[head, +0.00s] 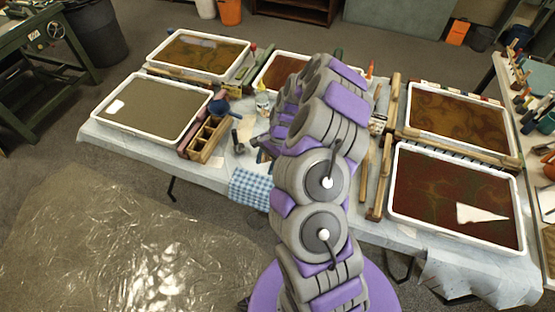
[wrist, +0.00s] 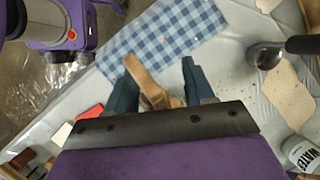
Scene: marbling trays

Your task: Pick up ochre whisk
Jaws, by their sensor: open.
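A tan-brown object (wrist: 148,82), apparently the ochre whisk, shows in the wrist view between my gripper's two dark blue fingers. Its far end points up and left, past the left finger; its near end is hidden behind the dark gripper edge. My gripper (wrist: 158,82) is open, with a finger on either side of the object. The object looks closer to the left finger; I cannot tell whether they touch. In the head view my gripper (head: 257,146) is over the front middle of the table, and I cannot make out the whisk there.
A blue checked cloth (wrist: 165,38) lies beyond the fingers. A black-handled metal tool (wrist: 266,56) and a container marked "WATER" (wrist: 304,155) are at right. A wooden divided box (head: 206,138) stands left of my gripper. Filled trays flank the table's middle.

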